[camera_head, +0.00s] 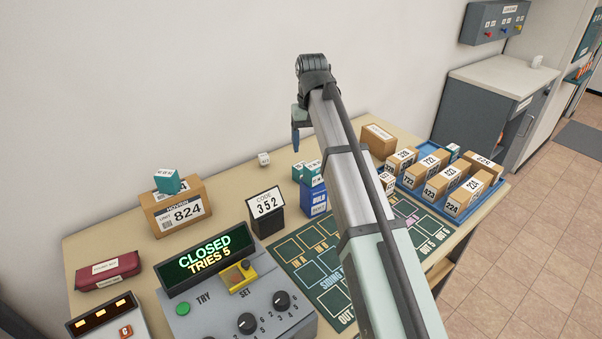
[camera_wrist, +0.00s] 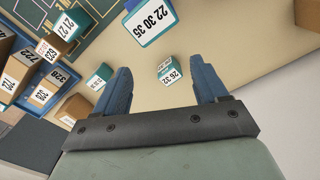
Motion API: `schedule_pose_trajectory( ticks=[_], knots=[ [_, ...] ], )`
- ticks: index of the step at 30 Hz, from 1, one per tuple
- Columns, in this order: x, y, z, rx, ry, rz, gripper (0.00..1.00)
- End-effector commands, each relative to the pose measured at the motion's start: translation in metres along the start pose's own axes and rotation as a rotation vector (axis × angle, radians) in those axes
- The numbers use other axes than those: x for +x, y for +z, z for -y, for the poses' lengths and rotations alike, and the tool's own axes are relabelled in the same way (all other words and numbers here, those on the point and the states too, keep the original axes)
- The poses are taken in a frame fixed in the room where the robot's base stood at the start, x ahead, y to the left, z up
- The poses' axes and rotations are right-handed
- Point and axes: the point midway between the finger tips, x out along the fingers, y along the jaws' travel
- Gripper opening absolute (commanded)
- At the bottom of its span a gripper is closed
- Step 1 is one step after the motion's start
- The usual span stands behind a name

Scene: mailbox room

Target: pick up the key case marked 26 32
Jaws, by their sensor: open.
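The key case marked 26 32 (camera_wrist: 168,75) is a small block with teal sides and a white label, in the middle of the wrist view. It lies on the tan table, between my fingers as seen in the picture and beyond their tips. My gripper (camera_wrist: 163,72) is open and empty, with its blue fingers apart on either side of the case. In the head view my gripper (camera_head: 296,141) hangs above the back of the table, partly hidden by my arm. A small pale block (camera_head: 264,159) stands near the wall there; I cannot tell its marking.
A larger teal and white block marked 22 30 35 (camera_wrist: 151,21) is close by. Another teal block (camera_wrist: 99,77) is to the left. A blue tray (camera_head: 412,190) of cartons is at the right, a carton marked 824 (camera_head: 176,210) at the left. Bare table lies around the case.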

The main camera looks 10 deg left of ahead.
Motion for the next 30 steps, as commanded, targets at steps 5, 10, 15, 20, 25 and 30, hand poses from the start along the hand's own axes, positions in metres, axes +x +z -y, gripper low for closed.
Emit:
schedule_pose_trajectory(
  ticks=[5,10,15,20,25,30],
  knots=[
    [0.010,-0.038,0.002,0.319,0.000,0.001,0.72],
    [0.021,-0.069,0.004,0.620,0.000,0.000,0.72],
    [0.031,-0.091,0.005,0.857,0.000,0.000,0.72],
    [0.037,-0.102,0.005,0.982,0.000,0.000,0.72],
    [0.043,-0.104,0.006,1.020,0.000,0.000,0.72],
    [0.060,-0.103,0.005,1.019,0.000,0.001,0.72]
  ],
)
